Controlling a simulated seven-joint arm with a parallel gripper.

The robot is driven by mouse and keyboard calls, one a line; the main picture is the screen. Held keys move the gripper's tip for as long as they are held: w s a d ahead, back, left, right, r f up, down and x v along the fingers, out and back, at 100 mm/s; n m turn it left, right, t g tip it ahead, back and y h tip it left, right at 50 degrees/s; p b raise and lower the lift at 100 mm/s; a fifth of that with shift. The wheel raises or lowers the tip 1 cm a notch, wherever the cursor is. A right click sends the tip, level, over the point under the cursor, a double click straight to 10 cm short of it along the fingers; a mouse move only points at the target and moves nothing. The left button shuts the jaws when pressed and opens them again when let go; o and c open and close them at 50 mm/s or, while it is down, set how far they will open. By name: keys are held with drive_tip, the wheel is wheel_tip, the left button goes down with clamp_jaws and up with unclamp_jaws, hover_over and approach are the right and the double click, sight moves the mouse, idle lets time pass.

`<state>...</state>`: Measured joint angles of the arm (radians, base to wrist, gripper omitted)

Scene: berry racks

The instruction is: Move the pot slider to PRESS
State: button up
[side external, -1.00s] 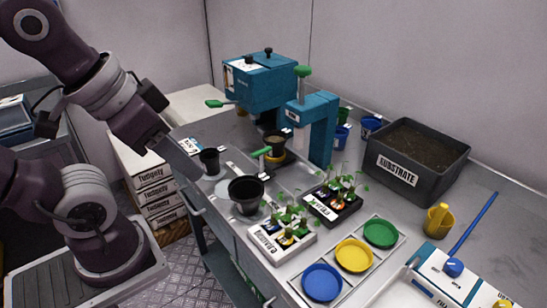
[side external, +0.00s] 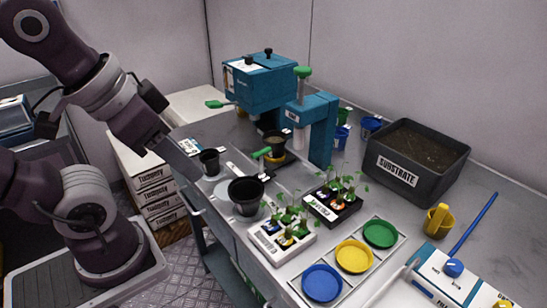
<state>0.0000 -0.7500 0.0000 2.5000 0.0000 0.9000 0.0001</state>
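The blue press machine (side external: 318,125) stands at the middle of the bench, with a green-topped plunger. I take this handled holder for the pot slider; the PRESS label cannot be read. A blue hopper-like machine (side external: 262,78) with a green lever stands behind it. My gripper (side external: 188,148) hangs at the bench's left edge, left of the slider and apart from it. Whether its fingers are open is too small to tell.
A small black pot (side external: 209,161) and a larger black pot (side external: 246,194) stand in front of the slider. Two seedling trays (side external: 282,236) (side external: 332,207) lie nearby. Blue, yellow and green dishes (side external: 353,256) are at the front. A substrate bin (side external: 415,158) stands at the right.

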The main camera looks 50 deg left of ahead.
drive_tip(key=m+g, duration=0.5)
drive_tip(key=g, duration=0.1)
hover_over(262, 164)
drive_tip(key=f, duration=1)
drive_tip(key=shift+w+a+f, duration=0.15)
drive_tip(key=shift+a, duration=0.15)
wheel_tip(262, 164, down, 12)
drive_tip(key=shift+r, duration=0.2)
clamp_jaws()
drive_tip(key=shift+r, duration=0.1)
